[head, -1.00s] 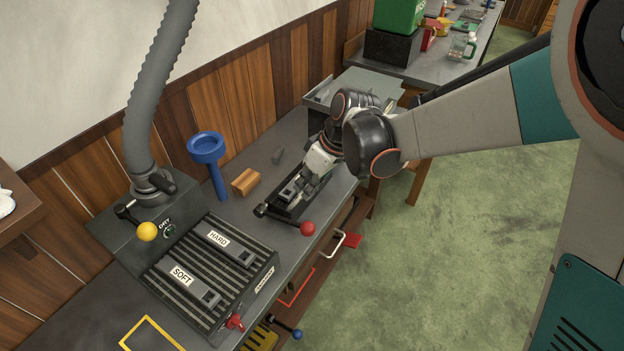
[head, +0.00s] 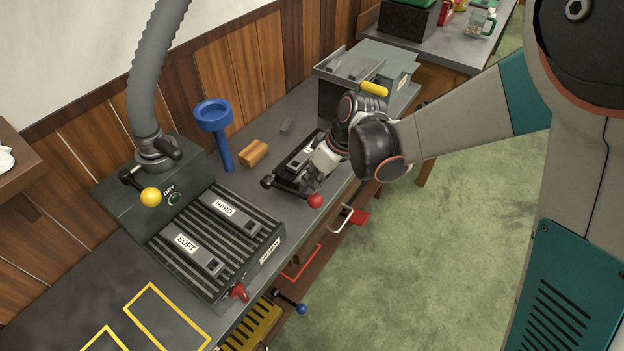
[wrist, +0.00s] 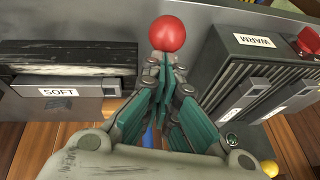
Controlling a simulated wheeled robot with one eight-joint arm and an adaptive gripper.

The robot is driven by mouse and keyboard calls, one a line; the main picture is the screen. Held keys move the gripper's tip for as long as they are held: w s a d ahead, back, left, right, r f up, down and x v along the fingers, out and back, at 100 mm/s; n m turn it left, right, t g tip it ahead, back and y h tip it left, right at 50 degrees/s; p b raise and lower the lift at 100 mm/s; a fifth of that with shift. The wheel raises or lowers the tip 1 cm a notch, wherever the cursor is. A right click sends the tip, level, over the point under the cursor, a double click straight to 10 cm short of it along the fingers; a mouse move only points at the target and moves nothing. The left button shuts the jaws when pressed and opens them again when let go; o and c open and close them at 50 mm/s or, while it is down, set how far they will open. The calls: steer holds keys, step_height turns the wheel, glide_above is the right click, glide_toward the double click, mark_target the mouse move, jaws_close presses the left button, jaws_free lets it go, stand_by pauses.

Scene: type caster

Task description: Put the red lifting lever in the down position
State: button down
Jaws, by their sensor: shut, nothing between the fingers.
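The red ball knob (head: 315,201) of the lifting lever is at the front edge of the bench, on a dark arm running from a pivot (head: 268,182) in front of a black device (head: 297,155). The knob also shows at the top middle of the wrist view (wrist: 167,33). My gripper (head: 308,186) is shut and empty, pointing down beside the lever. In the wrist view its fingertips (wrist: 165,56) are just below the knob; I cannot tell whether they touch it. The gripper hides most of the lever arm.
A ribbed unit (head: 215,240) with SOFT and HARD blocks stands left. A yellow-knob lever (head: 150,197), blue funnel (head: 213,118) and orange block (head: 253,153) are behind. A grey box (head: 362,70) stands beyond my arm. Bench front left, with yellow outlines, is clear.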

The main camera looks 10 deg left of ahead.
mark_target(319, 195)
steer(key=f+b, duration=0.1)
steer(key=d+f, duration=0.1)
steer(key=f+b, duration=0.1)
steer(key=f, duration=0.1)
steer(key=shift+s+d+b, duration=0.3)
steer(key=shift+s+d, duration=0.05)
steer(key=shift+d, duration=0.05)
steer(key=shift+r, duration=0.1)
